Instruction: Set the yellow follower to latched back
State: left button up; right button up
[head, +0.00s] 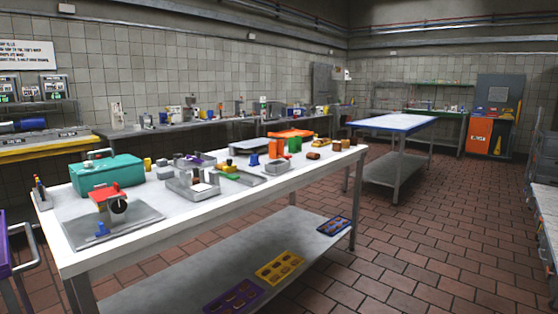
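I cannot tell for sure which part is the yellow follower. Small yellow pieces show on the white worktable (300,184): a yellow block (148,164) right of the teal box, and a small yellow piece (229,162) near the green part at the middle. At the table's near left end a grey plate (78,233) carries a device with a red top (104,194), a dark round knob (118,204) and a blue piece (102,229). No latch position can be read at this distance. Neither of my grippers is in view.
A teal box (92,177) stands behind the device. Grey metal trays (200,199) and orange and green containers (294,145) sit farther along. The lower shelf holds purple, yellow and blue trays (279,267). A blue-topped table (392,123) stands beyond.

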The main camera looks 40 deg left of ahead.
aim_at(231, 167)
jog(key=u, duration=0.15)
jog(key=i, duration=1.25)
jog(key=u, duration=0.85)
jog(key=i, duration=1.55)
jog(key=u, duration=1.25)
